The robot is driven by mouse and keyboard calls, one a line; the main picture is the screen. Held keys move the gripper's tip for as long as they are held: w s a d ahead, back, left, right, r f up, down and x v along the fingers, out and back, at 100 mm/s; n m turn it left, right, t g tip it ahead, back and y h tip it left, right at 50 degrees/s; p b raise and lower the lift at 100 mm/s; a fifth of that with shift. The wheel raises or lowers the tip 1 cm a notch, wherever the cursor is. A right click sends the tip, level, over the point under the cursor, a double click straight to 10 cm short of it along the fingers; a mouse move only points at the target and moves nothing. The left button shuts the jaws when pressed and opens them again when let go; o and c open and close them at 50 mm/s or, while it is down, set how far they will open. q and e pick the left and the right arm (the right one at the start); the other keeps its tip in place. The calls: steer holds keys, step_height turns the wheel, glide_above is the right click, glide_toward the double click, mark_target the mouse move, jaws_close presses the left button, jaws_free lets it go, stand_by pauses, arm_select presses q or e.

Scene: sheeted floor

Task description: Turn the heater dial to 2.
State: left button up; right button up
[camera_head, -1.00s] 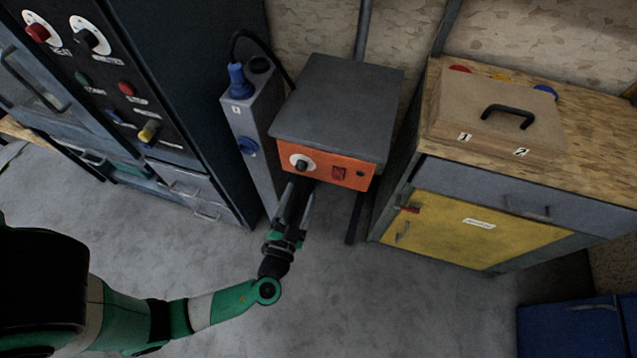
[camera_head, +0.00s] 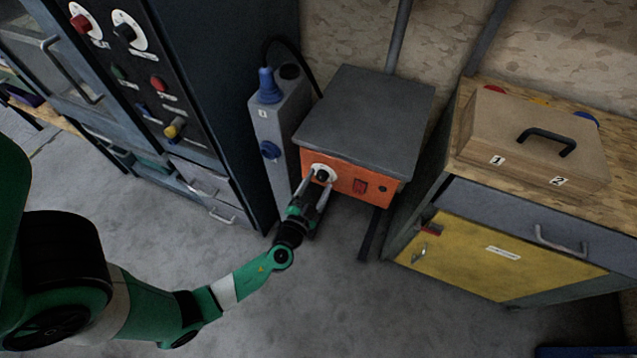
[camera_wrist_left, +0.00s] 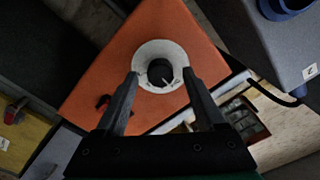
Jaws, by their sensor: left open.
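The heater (camera_head: 365,118) is a box with a dark grey top and an orange front panel. Its dial is a black knob (camera_head: 322,175) on a white round plate at the left of that panel. In the left wrist view the black knob (camera_wrist_left: 160,72) sits on its white plate (camera_wrist_left: 146,55), with a light pointer mark; the numbers are too small to read. My left gripper (camera_head: 318,186) is open at the dial. In the left wrist view its fingers (camera_wrist_left: 160,84) stand on either side of the knob, with visible gaps. My right gripper is not in view.
A red switch (camera_head: 360,187) is right of the dial. A grey post with a blue plug (camera_head: 268,88) stands left of the heater. A dark control cabinet (camera_head: 225,100) is further left. A yellow-doored workbench (camera_head: 470,255) with a wooden case (camera_head: 530,150) is at right.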

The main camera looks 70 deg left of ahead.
arm_select(q)
steer(key=shift+w+a, duration=0.2)
steer(key=shift+a, duration=0.05)
steer(key=shift+c, duration=0.2)
jaws_close()
